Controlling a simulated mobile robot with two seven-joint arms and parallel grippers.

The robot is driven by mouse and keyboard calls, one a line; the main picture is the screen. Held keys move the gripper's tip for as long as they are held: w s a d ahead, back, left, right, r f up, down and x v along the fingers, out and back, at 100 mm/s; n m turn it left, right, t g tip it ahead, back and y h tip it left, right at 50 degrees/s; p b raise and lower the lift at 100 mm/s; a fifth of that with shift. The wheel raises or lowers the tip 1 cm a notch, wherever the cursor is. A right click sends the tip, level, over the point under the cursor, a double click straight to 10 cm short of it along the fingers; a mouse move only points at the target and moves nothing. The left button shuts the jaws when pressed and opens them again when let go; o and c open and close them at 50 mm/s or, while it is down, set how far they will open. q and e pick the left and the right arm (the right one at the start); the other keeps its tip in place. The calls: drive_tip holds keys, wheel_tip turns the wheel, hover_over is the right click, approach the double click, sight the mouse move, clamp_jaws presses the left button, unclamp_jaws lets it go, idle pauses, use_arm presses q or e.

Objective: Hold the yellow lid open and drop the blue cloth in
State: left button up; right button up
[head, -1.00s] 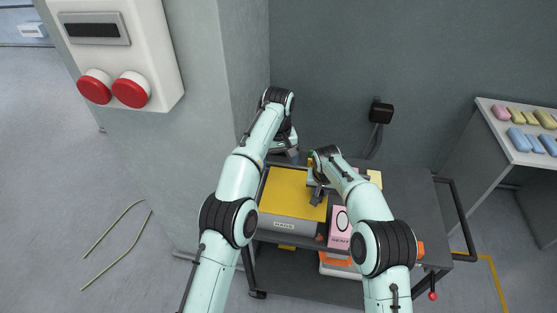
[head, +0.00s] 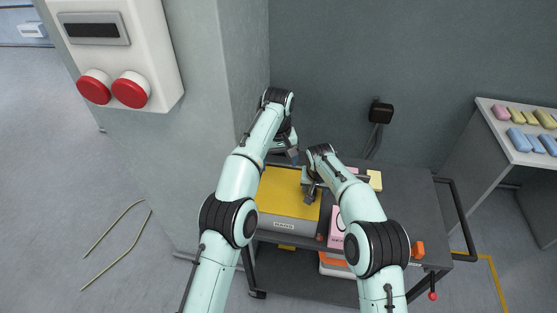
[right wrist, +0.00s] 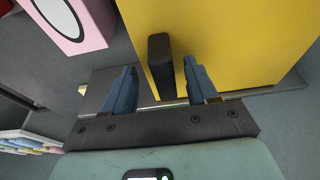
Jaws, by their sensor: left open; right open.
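The yellow lid (head: 285,190) lies shut on a grey box (head: 284,224) on the dark cart in the head view. It also fills the upper right of the right wrist view (right wrist: 250,40). A dark upright handle (right wrist: 160,65) stands at the lid's edge. My right gripper (head: 309,197) is open there; in the right wrist view its blue fingers (right wrist: 160,85) are spread on either side of the handle, and I cannot tell if they touch it. My left gripper (head: 291,156) is at the lid's far edge, its fingers small and partly hidden. I cannot make out the blue cloth.
A pink box (head: 337,228) stands right of the grey box, partly behind my right arm. A yellow item (head: 375,180) lies at the back of the cart (head: 405,190). The cart's right part is mostly clear. A wall column (head: 190,140) stands close on the left.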

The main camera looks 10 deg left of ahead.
drive_tip(key=v, duration=1.3)
